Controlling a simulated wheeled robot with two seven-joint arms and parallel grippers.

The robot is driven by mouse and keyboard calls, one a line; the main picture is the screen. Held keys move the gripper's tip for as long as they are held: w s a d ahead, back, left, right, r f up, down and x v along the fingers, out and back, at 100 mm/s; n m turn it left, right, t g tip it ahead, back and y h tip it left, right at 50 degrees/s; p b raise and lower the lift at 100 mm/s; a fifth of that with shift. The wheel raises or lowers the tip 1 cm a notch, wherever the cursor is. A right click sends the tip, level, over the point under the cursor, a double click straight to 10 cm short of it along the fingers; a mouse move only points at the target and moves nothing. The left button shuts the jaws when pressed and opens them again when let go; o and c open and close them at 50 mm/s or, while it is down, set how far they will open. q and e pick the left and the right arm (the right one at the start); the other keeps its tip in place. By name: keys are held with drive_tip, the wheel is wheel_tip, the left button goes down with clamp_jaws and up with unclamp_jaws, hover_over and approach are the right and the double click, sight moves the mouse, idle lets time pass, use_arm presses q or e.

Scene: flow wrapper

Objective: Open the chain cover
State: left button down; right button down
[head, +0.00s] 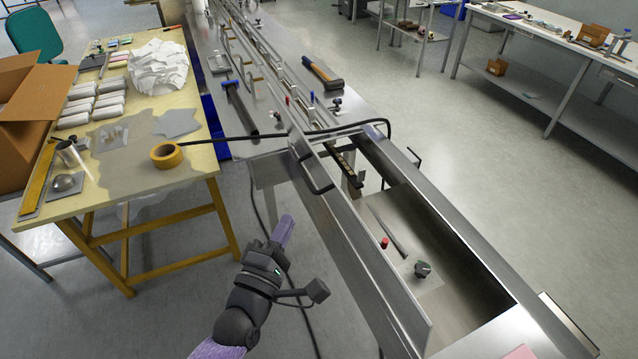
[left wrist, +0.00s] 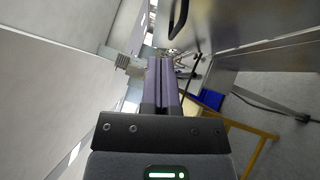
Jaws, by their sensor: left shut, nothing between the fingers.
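The chain cover (head: 350,236) is a long grey metal panel along the left side of the flow wrapper. It stands on edge, tilted, beside the open trough (head: 455,275). Its black bar handle (head: 312,172) is near the far end of its left face. The handle also shows at the top of the left wrist view (left wrist: 178,18). My left gripper (head: 285,228) is shut and empty, left of and apart from the panel, lower in the picture than the handle. Its purple fingers (left wrist: 162,82) are together in the left wrist view. My right gripper is out of view.
A wooden table (head: 190,165) with yellow tape (head: 166,155) and white packs stands at the left. A black cable (head: 270,134) crosses the machine. A hammer (head: 322,73) lies on the machine top. A red knob (head: 384,242) and black knob (head: 422,269) are in the trough.

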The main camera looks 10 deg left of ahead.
sight(326, 173)
use_arm(q)
drive_tip(key=shift+w+d+r, duration=0.35)
drive_tip(key=shift+w+d, duration=0.35)
drive_tip(key=shift+w, duration=0.6)
drive_tip(key=shift+w+d+r, duration=0.3)
drive_tip(key=shift+w+d, duration=0.4)
drive_tip(key=shift+w, duration=0.65)
drive_tip(key=shift+w+d+r, duration=0.35)
drive_tip(key=shift+w+d, duration=0.35)
drive_tip(key=shift+w, duration=0.6)
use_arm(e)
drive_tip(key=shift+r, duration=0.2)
